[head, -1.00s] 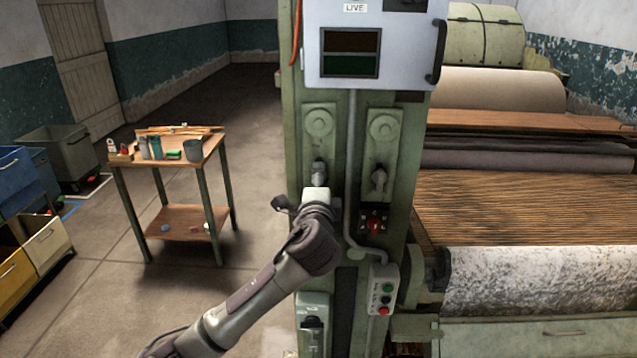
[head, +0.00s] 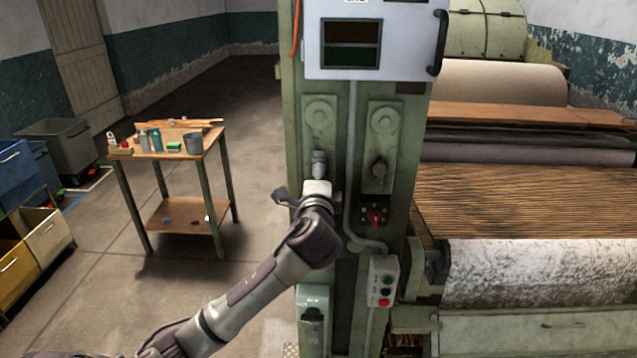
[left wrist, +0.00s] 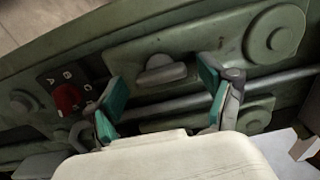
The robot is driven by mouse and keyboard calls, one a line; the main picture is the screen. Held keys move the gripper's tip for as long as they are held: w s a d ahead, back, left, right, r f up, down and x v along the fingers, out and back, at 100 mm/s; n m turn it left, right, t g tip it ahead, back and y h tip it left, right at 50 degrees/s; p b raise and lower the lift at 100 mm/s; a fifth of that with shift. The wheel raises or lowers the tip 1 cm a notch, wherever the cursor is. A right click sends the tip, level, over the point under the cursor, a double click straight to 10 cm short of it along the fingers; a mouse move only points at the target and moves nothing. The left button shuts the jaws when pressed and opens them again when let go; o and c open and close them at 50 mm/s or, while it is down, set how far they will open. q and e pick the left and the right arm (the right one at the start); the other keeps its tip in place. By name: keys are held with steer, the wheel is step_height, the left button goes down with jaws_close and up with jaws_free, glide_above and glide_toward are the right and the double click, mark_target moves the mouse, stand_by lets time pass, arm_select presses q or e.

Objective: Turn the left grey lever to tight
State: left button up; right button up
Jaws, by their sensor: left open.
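The left grey lever (head: 319,168) is on the left plate of the green machine column, just beyond my left gripper. In the left wrist view my gripper body covers the left lever, while the edge of its plate (left wrist: 190,117) shows. My left gripper (left wrist: 160,104) is open, its teal-padded fingers apart in front of the column; contact with the lever cannot be told. The right grey lever (head: 379,172) is on the neighbouring plate and also shows in the left wrist view (left wrist: 163,72). My right gripper is not in view.
A grey conduit (head: 351,150) runs between the plates. A red switch (head: 375,217) and a push-button box (head: 383,281) lie lower right. A display cabinet (head: 385,45) overhangs above. A table (head: 150,166) with bottles stands left; the floor between is clear.

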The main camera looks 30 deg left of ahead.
arm_select(q)
steer(key=v, duration=1.2)
steer(key=shift+a, duration=0.1)
steer(key=w+f+g+h+b, duration=0.2)
steer(key=f, duration=1.3)
steer(key=w+f+g+h+b, duration=0.2)
steer(key=w+f+b, duration=0.1)
steer(key=f, duration=1.3)
steer(key=s+d+f+n+g+h+b, duration=0.15)
steer(key=s+f, duration=0.25)
steer(key=f, duration=0.8)
steer(key=s+d+f+g+h+b, duration=0.15)
steer(key=s+f, duration=0.25)
steer(key=f, duration=0.8)
steer(key=s+d+f+n+g+h+b, duration=0.25)
steer(key=s+f+n+g+b, duration=0.25)
steer(key=s+f, duration=2.1)
steer(key=s+d+f+n+g, duration=0.1)
steer(key=s+f, duration=0.1)
steer(key=s, duration=0.4)
steer(key=s+d+f+n+g+b, duration=0.1)
steer(key=s+f+n, duration=0.1)
steer(key=s, duration=0.5)
steer(key=shift+s+f+b, duration=0.2)
steer(key=shift+f+b, duration=0.1)
steer(key=shift+f, duration=0.3)
